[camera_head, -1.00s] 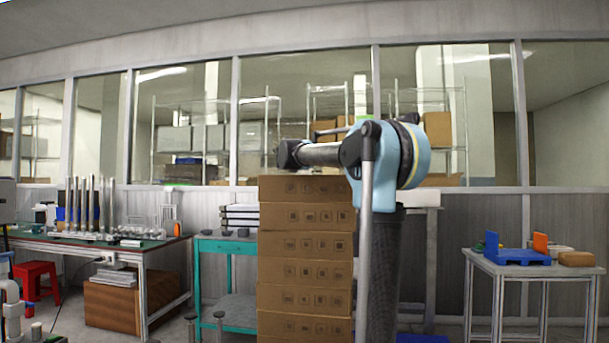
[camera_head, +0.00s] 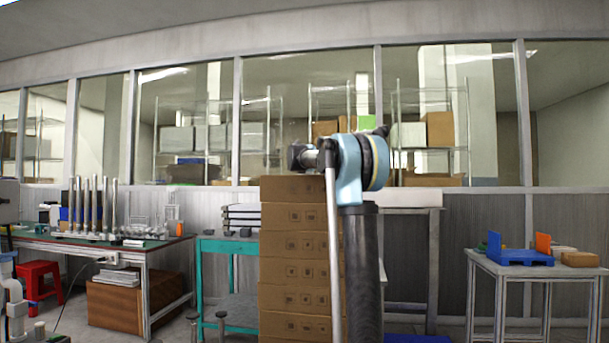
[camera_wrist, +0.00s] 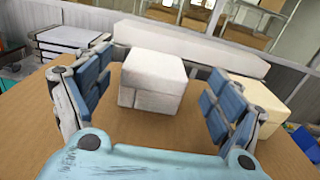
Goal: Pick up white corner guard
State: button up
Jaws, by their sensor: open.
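The white corner guard (camera_wrist: 153,78), a blocky piece with a notch or seam on its near faces, sits on top of a brown cardboard surface (camera_wrist: 135,150) in the wrist view. My gripper (camera_wrist: 160,72) is open, with one blue-padded finger to the left of the guard and the other to its right. Gaps show between the guard and both fingers, and the palm is on the near side. In the head view, my arm is over the cardboard box stack (camera_head: 294,245); the guard and fingers cannot be made out there.
A cream block (camera_wrist: 255,105) lies just beyond the right finger. A long white piece (camera_wrist: 190,50) stands behind the guard. A teal table (camera_head: 222,246) is left of the stack. A grey table with a blue tray (camera_head: 522,257) stands far right.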

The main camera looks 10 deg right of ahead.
jog(key=shift+a+x, duration=0.1)
jog(key=shift+x, duration=1.15)
jog(key=shift+a+x, duration=0.15)
jog(key=shift+x, duration=1.15)
jog(key=shift+f, duration=0.1)
jog(key=c, duration=1.1)
